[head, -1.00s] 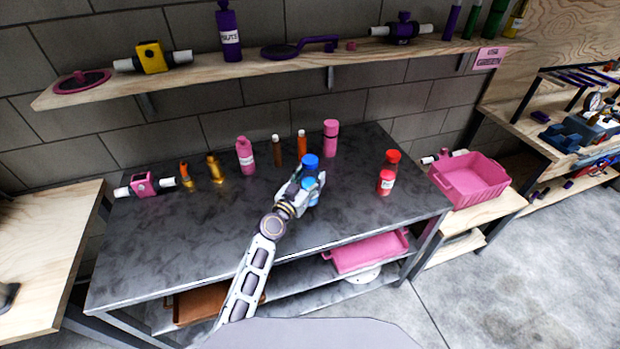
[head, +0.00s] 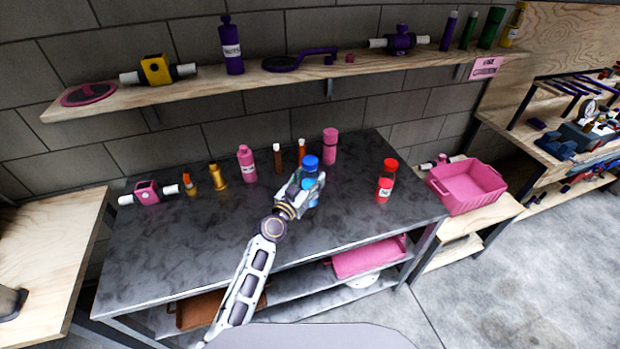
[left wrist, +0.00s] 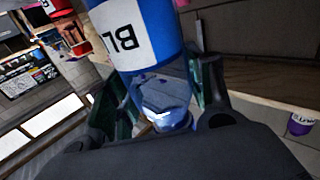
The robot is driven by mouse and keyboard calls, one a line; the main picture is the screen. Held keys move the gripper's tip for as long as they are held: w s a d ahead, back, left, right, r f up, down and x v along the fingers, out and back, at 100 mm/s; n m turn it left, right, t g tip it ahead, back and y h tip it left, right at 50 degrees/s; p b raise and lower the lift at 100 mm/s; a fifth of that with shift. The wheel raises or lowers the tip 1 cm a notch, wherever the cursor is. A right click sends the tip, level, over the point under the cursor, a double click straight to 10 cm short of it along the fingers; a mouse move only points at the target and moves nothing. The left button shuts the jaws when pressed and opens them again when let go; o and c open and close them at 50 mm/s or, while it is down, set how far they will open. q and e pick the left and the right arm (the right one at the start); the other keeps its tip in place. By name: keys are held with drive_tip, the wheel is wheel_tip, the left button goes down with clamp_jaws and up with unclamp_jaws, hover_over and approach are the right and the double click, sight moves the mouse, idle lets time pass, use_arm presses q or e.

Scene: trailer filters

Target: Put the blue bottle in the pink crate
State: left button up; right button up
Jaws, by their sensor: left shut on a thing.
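The blue bottle (head: 310,164) has a blue cap and stands out above the dark table in the head view. My left gripper (head: 304,188) is shut around it. In the left wrist view the blue bottle (left wrist: 140,45) fills the middle between the fingers, with a white label reading "BLU" and a clear lower part. I cannot tell whether its base touches the table. The pink crate (head: 487,184) sits open and empty-looking on a low wooden table to the right. Another pink crate (head: 367,262) lies on the shelf under the dark table. My right gripper does not show.
A red bottle (head: 387,181) stands on the dark table (head: 250,222) between my gripper and the right crate. Several pink, brown, orange and gold items line the table's back. A wall shelf (head: 200,95) with parts hangs behind. The table's front right is clear.

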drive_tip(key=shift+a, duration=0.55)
use_arm(q)
drive_tip(key=shift+a, duration=0.1)
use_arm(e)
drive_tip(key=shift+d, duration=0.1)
use_arm(q)
drive_tip(key=shift+s+a+f, duration=0.1)
drive_tip(key=shift+a, duration=0.1)
drive_tip(key=s+a+f+n+t+y, duration=0.1)
drive_tip(key=s+a+f+n+y, duration=0.1)
drive_tip(key=s+a, duration=0.5)
drive_tip(key=s+a+f+n+t+y, duration=0.1)
drive_tip(key=s+a+f+n+y, duration=0.2)
drive_tip(key=a, duration=1.1)
drive_tip(key=s+f+y, duration=0.1)
drive_tip(key=s+y, duration=0.2)
drive_tip(key=s, duration=0.2)
drive_tip(key=shift+a+f+n, duration=0.15)
drive_tip(key=shift+a+n, duration=0.05)
drive_tip(key=shift+n, duration=0.1)
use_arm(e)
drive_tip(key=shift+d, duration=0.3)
use_arm(q)
drive_tip(key=shift+w, duration=0.1)
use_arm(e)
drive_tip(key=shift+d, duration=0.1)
